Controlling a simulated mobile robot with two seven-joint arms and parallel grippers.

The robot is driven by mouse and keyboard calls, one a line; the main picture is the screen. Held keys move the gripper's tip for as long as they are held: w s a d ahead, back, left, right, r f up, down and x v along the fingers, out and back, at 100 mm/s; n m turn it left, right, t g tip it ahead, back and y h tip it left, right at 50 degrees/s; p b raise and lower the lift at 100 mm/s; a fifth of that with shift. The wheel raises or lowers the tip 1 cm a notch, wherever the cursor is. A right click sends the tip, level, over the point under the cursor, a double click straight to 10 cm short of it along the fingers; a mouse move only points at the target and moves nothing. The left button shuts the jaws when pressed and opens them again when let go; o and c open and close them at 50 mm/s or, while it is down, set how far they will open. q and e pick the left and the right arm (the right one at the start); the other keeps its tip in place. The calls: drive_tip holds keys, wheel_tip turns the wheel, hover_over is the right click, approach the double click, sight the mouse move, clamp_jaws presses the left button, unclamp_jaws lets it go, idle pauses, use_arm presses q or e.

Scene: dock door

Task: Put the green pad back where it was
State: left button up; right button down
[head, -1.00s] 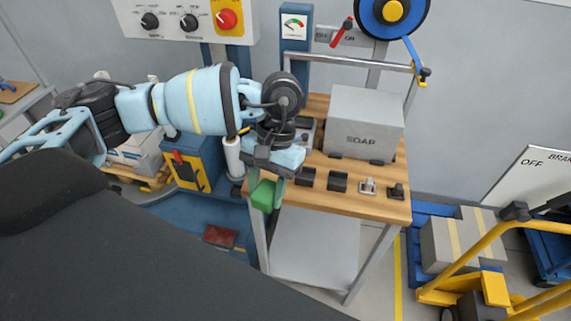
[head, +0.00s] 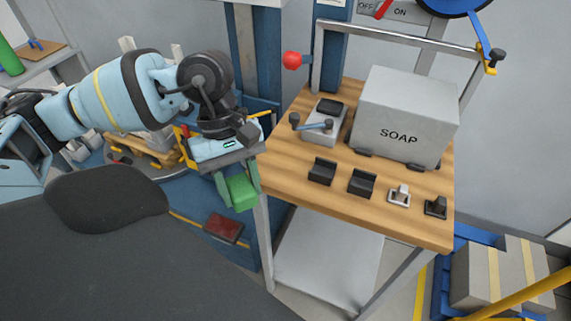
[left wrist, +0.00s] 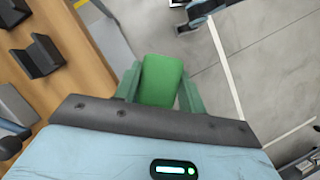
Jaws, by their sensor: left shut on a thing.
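The green pad (head: 241,192) is a small green block. My left gripper (head: 238,186) is shut on it and holds it in the air, just off the left edge of the wooden-topped table (head: 290,178). In the left wrist view the pad (left wrist: 162,80) sits between the two green fingers (left wrist: 160,92), with grey floor beyond it and the tabletop to the left. My right gripper does not show in either view.
A dark red pad (head: 223,228) lies low, below the left gripper.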

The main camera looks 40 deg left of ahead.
use_arm(q)
drive_tip(key=s+n+t+b, duration=0.1)
drive_tip(key=n+b, duration=0.1)
drive_tip(key=s+n+t+b, duration=0.1)
drive_tip(key=n+b, duration=0.1)
drive_tip(key=n, duration=0.1)
drive_tip(key=s+a+r+n+t+b, duration=0.1)
drive_tip(key=n+b, duration=0.2)
drive_tip(key=shift+s+a, duration=0.1)
drive_tip(key=shift+r, duration=0.1)
drive_tip(key=w+p, duration=0.2)
drive_tip(key=shift+w, duration=0.4)
drive_tip(key=w, duration=0.4)
drive_tip(key=w+f+p, duration=0.1)
drive_tip(key=w, duration=0.3)
drive_tip(key=w+p, duration=0.1)
drive_tip(key=w, duration=0.2)
drive_tip(key=shift+w+a+f, duration=0.15)
drive_tip(key=shift+w+a, duration=0.15)
drive_tip(key=shift+w, duration=0.1)
drive_tip(key=shift+w+f, duration=0.1)
drive_tip(key=shift+w, duration=0.2)
drive_tip(key=shift+w, duration=0.1)
